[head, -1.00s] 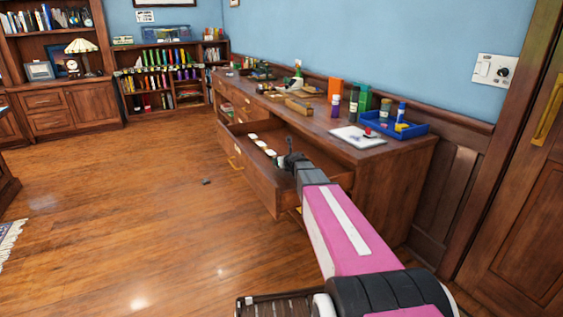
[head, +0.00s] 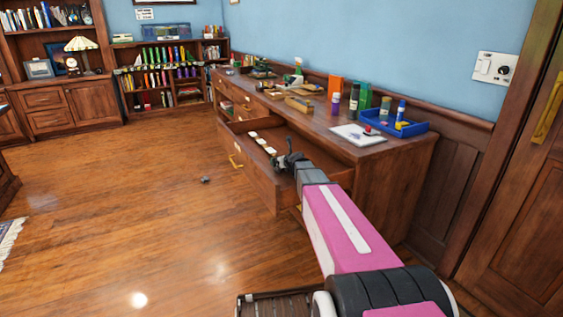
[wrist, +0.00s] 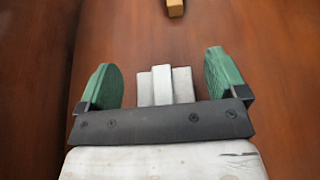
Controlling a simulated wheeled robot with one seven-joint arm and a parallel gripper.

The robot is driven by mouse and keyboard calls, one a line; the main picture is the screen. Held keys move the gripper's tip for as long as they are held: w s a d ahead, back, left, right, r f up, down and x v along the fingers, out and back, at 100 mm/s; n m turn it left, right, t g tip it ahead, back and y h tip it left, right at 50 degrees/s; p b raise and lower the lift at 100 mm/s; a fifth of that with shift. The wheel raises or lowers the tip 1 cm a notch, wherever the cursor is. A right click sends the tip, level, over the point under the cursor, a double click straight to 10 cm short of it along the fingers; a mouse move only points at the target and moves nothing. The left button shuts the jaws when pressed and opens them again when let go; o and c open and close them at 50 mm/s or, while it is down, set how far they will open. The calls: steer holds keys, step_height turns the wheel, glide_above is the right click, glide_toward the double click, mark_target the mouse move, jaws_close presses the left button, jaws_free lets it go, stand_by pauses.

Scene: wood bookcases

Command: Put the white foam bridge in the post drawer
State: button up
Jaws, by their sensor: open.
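The open drawer (head: 247,169) of the long wood cabinet is pulled out at its near end. My gripper (head: 287,160) is over or inside this drawer, at its near end. In the wrist view my gripper (wrist: 165,82) is open, with its two green finger pads apart. A pale, stepped block (wrist: 166,88), which looks like the white foam bridge, lies between the fingers with a gap on each side. Its lower part is hidden behind the dark gripper bar. Brown wood is under it. I cannot tell whether it rests on the wood.
Several small white items (head: 262,142) lie in a row in the drawer. A tan block (wrist: 175,8) lies ahead in the wrist view. The cabinet top (head: 320,118) holds a blue tray (head: 412,130), a white pad (head: 358,135) and bottles. A small dark object (head: 206,180) lies on otherwise open floor.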

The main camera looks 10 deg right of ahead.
steer(key=shift+r, duration=0.5)
steer(key=v, duration=1.2)
steer(key=shift+r, duration=0.2)
